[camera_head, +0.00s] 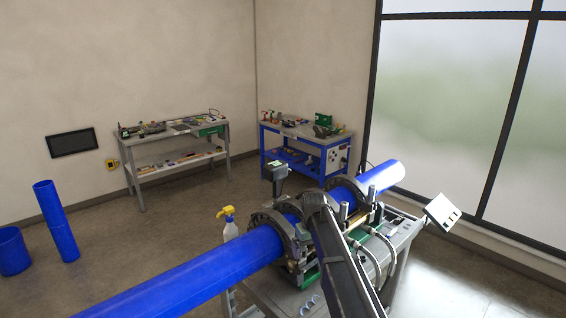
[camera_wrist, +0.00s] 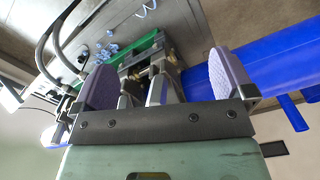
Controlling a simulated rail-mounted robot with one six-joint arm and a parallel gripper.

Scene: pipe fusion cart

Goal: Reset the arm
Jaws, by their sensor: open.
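My gripper (camera_wrist: 165,80) is open in the wrist view, its two grey-purple pads wide apart with nothing held between them. Beyond the pads are the metal clamp parts and green frame (camera_wrist: 143,50) of the fusion machine. A blue pipe (camera_wrist: 275,62) passes behind the right pad. In the head view my dark arm link (camera_head: 345,262) reaches up from the bottom over the machine; the gripper itself is hidden there. The long blue pipe (camera_head: 190,284) lies in the black ring clamps (camera_head: 290,228) on the grey cart (camera_head: 268,292).
A spray bottle (camera_head: 229,228) with a yellow head stands beside the pipe. A white control panel (camera_head: 442,212) is at the cart's right. Hoses curve close to my arm. A grey bench (camera_head: 180,172) and a blue bench (camera_head: 290,164) stand at the back.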

